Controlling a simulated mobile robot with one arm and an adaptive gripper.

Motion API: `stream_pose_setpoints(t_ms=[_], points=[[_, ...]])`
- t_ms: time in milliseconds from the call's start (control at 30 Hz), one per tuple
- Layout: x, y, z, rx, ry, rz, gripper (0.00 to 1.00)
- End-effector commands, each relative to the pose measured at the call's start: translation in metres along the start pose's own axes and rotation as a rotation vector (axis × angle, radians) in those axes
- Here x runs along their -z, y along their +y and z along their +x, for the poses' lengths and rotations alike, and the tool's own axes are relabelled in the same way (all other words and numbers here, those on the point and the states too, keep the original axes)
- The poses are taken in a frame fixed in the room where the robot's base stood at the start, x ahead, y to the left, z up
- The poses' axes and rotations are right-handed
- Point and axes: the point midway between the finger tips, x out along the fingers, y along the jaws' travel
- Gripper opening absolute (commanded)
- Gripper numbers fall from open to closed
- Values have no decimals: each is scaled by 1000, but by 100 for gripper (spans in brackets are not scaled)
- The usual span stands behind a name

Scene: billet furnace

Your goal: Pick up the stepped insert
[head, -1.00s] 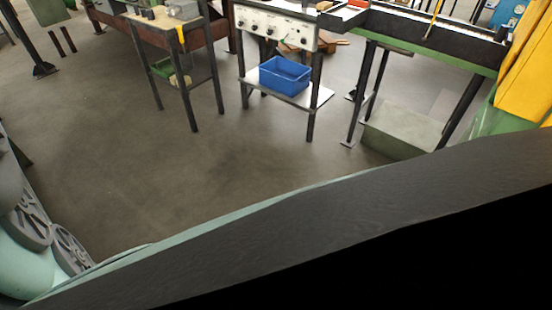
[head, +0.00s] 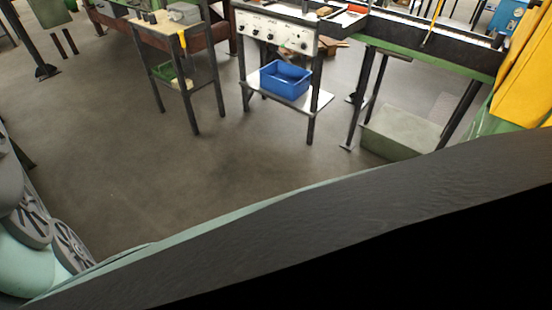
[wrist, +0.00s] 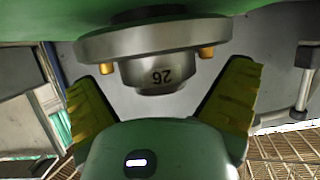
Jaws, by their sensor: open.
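The stepped insert (wrist: 155,72) appears in the wrist view as a round grey metal part with a wide flange and narrower steps, marked 26. The number reads upside down in the picture. Two brass pins (wrist: 207,53) show at the flange, one on each side. A green surface lies directly above the flange in the picture; how they join is unclear. My gripper (wrist: 162,78) is open, with one yellow-black finger on each side of the insert's narrow part. Gaps show between the fingers and the part. The head view shows neither my gripper nor the insert.
In the head view, a small side table (head: 205,42), a control panel (head: 275,30) above a shelf with a blue bin (head: 286,80), and a grey-green box (head: 400,132) under a long bench stand at the back. The floor (head: 190,170) between is clear.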

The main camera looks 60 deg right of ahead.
Motion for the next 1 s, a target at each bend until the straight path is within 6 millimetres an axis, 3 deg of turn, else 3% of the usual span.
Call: stream_pose_setpoints(t_ms=[67,800,1000], points=[[0,1,-1,-3,0,2,97],[0,0,0,-1,0,1,20],[2,1,0,-1,5,0,20]])
